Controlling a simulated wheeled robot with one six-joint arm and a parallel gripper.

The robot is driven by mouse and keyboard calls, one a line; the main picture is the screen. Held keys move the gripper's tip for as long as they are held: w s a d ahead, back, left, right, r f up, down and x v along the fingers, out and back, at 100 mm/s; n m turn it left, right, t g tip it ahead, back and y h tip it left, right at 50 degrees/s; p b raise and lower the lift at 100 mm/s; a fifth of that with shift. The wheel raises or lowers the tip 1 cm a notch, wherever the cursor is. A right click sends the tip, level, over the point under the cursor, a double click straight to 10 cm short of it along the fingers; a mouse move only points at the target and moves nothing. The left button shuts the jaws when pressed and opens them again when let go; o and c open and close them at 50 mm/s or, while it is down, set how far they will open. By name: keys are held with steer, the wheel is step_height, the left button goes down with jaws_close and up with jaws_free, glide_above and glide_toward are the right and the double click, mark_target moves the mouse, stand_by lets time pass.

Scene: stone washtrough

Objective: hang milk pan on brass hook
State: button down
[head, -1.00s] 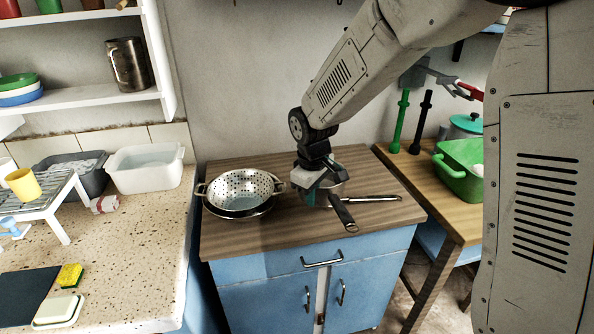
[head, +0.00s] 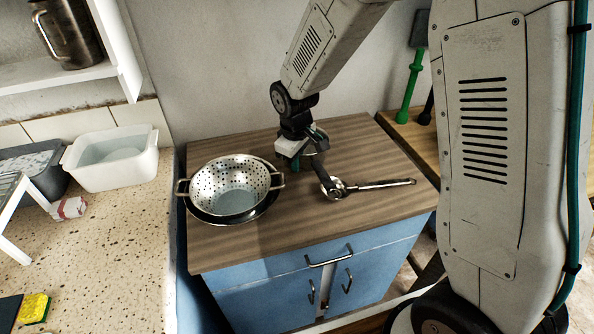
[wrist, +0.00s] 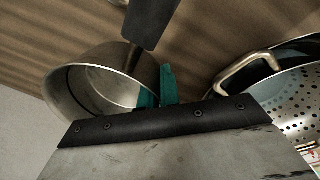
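The milk pan is a small metal pan with a black handle. In the wrist view the milk pan (wrist: 62,95) fills the left side, its handle pointing up and away from me. My gripper (wrist: 157,92) has its teal fingers close together on either side of the pan's rim, so it appears shut on the wall. In the head view my gripper (head: 292,160) is over the wooden counter top, with the pan (head: 320,147) partly hidden behind it. The pan's handle points toward the front. Any gap under the pan cannot be judged. I see no brass hook.
A metal colander (head: 232,180) sits in a dark pan just left of my gripper. A long-handled metal utensil (head: 375,185) lies on the wooden counter top (head: 225,247) to the right. A white tub (head: 112,160) stands on the speckled counter (head: 110,240).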

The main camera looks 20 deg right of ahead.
steer(key=shift+f, duration=2)
steer(key=shift+s+f, duration=0.1)
steer(key=c, duration=1.6)
jaws_free()
steer(key=s+d+r+m, duration=0.1)
steer(key=s+r, duration=0.2)
steer(key=r, duration=0.6)
steer(key=s+d+r+m, duration=0.15)
steer(key=s+r, duration=0.25)
steer(key=r, duration=0.5)
steer(key=s+d+r+m, duration=0.2)
steer(key=s, duration=0.5)
steer(key=s+d+r+m, duration=0.1)
steer(key=s+d+r, duration=0.1)
steer(key=s, duration=0.6)
steer(key=s+d+r+m, duration=0.2)
steer(key=s+r, duration=0.1)
steer(key=s, duration=0.5)
steer(key=shift+d+r+m+y, duration=0.25)
steer(key=shift+r+m+y, duration=0.05)
steer(key=shift+r+m, duration=0.1)
